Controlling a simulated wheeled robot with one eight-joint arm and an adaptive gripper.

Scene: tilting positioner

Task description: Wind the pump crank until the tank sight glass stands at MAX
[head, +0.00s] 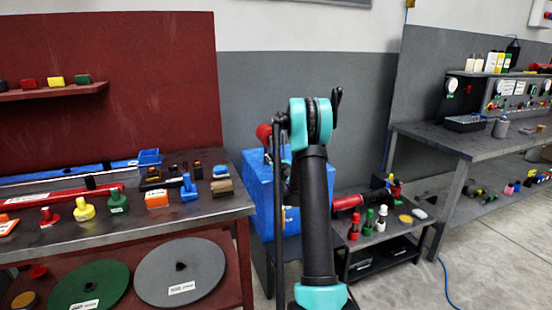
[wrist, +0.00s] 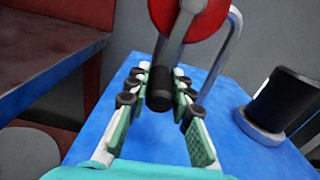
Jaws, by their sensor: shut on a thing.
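In the wrist view, my gripper (wrist: 164,80) is closed around a short black grip (wrist: 159,97) on the pump crank. The crank's grey arm (wrist: 178,38) runs up from the grip to a round red disc (wrist: 198,14), cut off by the top edge. The crank is over the blue top of a box (wrist: 120,125). In the head view the blue box (head: 262,200) stands behind my arm, with a red round part (head: 264,132) above it. My arm hides the gripper and most of the crank there. I cannot make out the sight glass or its level.
A black cylinder on a grey ring (wrist: 283,105) stands on the blue top, right of my gripper. A bent grey tube (wrist: 222,55) rises behind the crank. A red-sided bench (head: 130,232) is to the left, a low black table (head: 385,235) to the right.

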